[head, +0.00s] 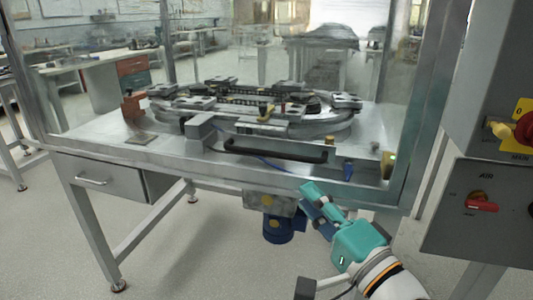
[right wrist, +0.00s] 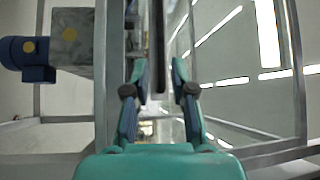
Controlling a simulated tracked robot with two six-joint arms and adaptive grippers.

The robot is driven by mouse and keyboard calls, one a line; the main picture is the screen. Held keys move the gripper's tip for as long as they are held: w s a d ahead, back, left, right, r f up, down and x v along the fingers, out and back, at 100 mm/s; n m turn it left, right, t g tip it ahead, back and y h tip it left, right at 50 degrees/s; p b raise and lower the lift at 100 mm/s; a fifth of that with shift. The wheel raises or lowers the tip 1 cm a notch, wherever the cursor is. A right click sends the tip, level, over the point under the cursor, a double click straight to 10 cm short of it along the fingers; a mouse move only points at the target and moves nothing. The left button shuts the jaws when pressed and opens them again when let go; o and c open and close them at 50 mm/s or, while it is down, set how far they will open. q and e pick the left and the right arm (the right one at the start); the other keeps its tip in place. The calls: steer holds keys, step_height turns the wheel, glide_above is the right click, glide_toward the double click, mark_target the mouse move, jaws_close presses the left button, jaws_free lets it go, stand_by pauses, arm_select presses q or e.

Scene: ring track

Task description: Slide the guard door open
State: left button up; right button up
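The guard door is a clear panel (head: 190,70) in a metal frame at the front of the machine table. Its black bar handle (head: 275,150) runs along the door's lower part in the head view. My right gripper (head: 308,196) is below and right of the handle in the head view, with its fingers pointing up toward it. My left gripper is out of view.
Behind the door a ring track (head: 250,105) stands on the metal table. A blue motor (head: 278,230) hangs below the table, left of my right gripper. A grey control cabinet (head: 480,205) with a red switch stands at the right.

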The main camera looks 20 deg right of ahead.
mark_target(268, 154)
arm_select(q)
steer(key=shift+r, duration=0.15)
arm_select(e)
steer(key=x, duration=1.5)
steer(key=shift+f, duration=0.1)
jaws_close()
